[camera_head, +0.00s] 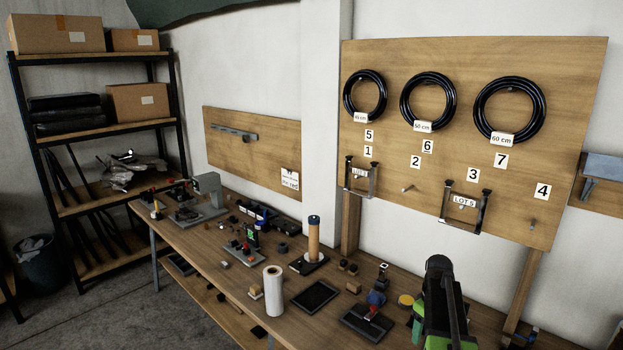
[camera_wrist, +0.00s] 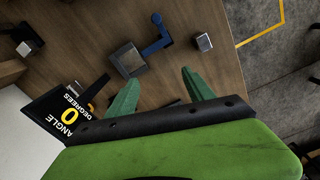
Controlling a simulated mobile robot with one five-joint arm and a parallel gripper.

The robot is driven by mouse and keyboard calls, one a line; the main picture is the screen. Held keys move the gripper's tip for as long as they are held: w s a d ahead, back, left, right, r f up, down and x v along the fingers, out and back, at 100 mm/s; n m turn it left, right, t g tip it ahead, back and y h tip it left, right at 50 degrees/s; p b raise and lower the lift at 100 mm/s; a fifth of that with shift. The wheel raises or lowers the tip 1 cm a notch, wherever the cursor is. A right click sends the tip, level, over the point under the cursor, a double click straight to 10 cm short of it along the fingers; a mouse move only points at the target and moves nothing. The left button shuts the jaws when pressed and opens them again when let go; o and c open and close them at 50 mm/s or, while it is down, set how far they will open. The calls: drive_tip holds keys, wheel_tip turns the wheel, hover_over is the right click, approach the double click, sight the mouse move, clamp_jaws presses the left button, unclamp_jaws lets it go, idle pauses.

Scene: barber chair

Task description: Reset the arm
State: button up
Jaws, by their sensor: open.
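My arm (camera_head: 440,300), dark with bright green parts, rises at the lower right of the head view, in front of the wooden board and over the bench's right part. The head view does not clearly show its fingers. In the wrist view my gripper (camera_wrist: 161,88) has two green fingers spread apart, with nothing between them. Beyond the fingers lies the brown bench top (camera_wrist: 185,20). A grey square block (camera_wrist: 128,60) and a blue angled piece (camera_wrist: 158,38) lie beyond the fingertips. A small silver cube (camera_wrist: 204,42) is beside them.
A black display reading "ANGLE 0 DEGREES" (camera_wrist: 66,112) stands left of the gripper. The wooden board (camera_head: 400,60) carries coiled black hoses (camera_head: 510,110) and numbered labels. A white roll (camera_head: 273,290) and several small parts crowd the bench (camera_head: 225,290). Shelves (camera_head: 95,130) stand left.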

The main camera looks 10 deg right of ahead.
drive_tip(key=s+a+f+m+b, duration=0.1)
drive_tip(key=s+a, duration=0.2)
drive_tip(key=a, duration=1.3)
drive_tip(key=s+a+f+m, duration=0.1)
drive_tip(key=s+a+m, duration=0.1)
drive_tip(key=a, duration=1.5)
drive_tip(key=shift+s+m+b, duration=0.3)
drive_tip(key=shift+s+b, duration=0.05)
drive_tip(key=shift+s, duration=0.55)
